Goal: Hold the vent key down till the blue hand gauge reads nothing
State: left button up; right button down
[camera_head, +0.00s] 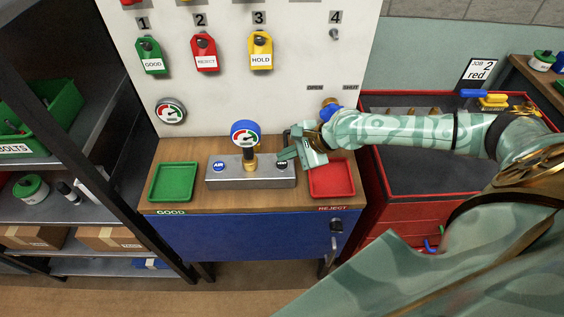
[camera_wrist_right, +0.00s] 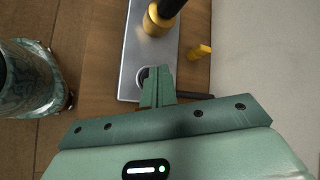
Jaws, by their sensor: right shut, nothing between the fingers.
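The blue hand gauge (camera_head: 245,132) stands upright on a brass fitting (camera_head: 250,160) on a grey metal block (camera_head: 250,180). Its dial faces me, but the needle's reading is too small to tell. The block carries a blue AIR key (camera_head: 218,166) at left and a dark vent key (camera_head: 282,163) at right. My right gripper (camera_head: 282,156) is shut and empty, its tips at the vent key. In the right wrist view the fingers (camera_wrist_right: 158,75) partly cover a round, pale-rimmed key (camera_wrist_right: 142,77); I cannot tell whether they press it. My left gripper is out of view.
A green tray (camera_head: 172,182) lies left of the block and a red tray (camera_head: 332,178) right of it, close under my right gripper. A white panel (camera_head: 290,100) with hanging tags and a wall gauge (camera_head: 170,111) rises behind. A red tool cabinet (camera_head: 385,200) stands right.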

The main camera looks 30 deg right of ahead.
aim_at(287, 164)
jog(key=shift+f, duration=0.3)
jog(key=shift+f, duration=0.4)
dwell(1.8)
jog(key=shift+p, duration=0.3)
jog(key=shift+r+p, duration=0.85)
jog(key=shift+p, duration=0.25)
notch_tip(287, 164, up, 5)
jog(key=p, duration=0.6)
jog(key=shift+r, duration=0.1)
